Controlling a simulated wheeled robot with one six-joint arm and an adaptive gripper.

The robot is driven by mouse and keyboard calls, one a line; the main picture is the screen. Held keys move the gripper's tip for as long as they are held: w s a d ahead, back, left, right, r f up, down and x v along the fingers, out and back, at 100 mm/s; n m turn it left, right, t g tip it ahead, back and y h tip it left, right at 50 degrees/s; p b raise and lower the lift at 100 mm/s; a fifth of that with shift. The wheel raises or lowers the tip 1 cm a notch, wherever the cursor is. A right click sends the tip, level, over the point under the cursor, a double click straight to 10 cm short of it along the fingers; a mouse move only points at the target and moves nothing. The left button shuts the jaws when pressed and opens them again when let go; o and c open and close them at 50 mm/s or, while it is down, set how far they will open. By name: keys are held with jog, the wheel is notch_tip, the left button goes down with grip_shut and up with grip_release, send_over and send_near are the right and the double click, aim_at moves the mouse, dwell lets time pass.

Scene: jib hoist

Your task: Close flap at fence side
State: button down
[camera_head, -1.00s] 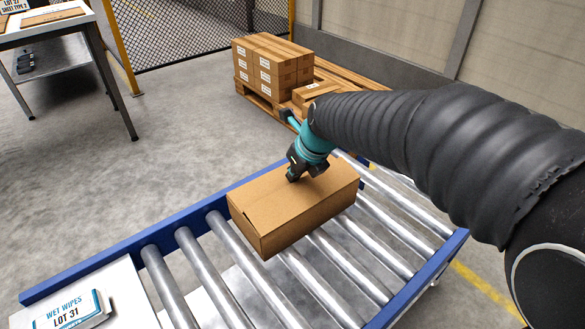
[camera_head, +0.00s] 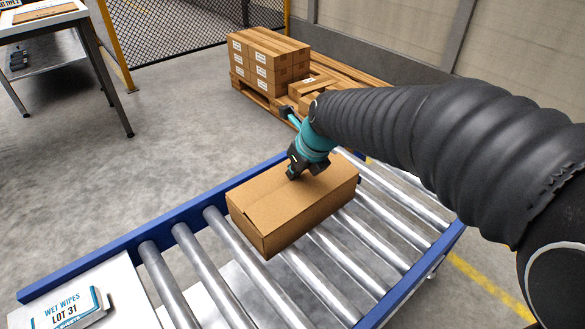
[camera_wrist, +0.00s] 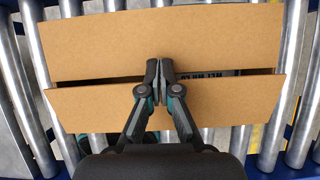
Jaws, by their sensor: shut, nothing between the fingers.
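A brown cardboard box (camera_head: 292,205) sits on the roller conveyor. In the wrist view it has two long top flaps, an upper flap (camera_wrist: 110,42) and a lower flap (camera_wrist: 90,108). A narrow dark gap runs between them, with some print showing through it right of my fingers. My gripper (camera_head: 300,170) is at the top of the box and holds nothing. In the wrist view the shut fingertips (camera_wrist: 160,66) lie across the gap, reaching over the upper flap's edge. I cannot tell which flap they touch.
The conveyor's rollers (camera_head: 245,255) lie bare on both sides of the box, inside blue side rails (camera_head: 120,248). A wet wipes pack (camera_head: 70,305) lies at the lower left. Stacked cartons (camera_head: 268,62) stand on a pallet behind, with a mesh fence (camera_head: 170,28) beyond.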

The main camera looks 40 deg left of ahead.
jog(key=shift+d+r, duration=0.25)
jog(key=shift+r, duration=0.1)
jog(key=r, duration=0.4)
jog(key=shift+s+d, duration=0.1)
jog(key=shift+d, duration=0.2)
notch_tip(320, 180, up, 8)
jog(key=a, duration=0.3)
jog(key=h, duration=0.2)
send_near(298, 180)
jog(key=x, duration=0.3)
jog(key=b+x, duration=0.1)
jog(key=x, duration=0.2)
jog(key=shift+s+f, duration=0.15)
jog(key=shift+f, duration=0.3)
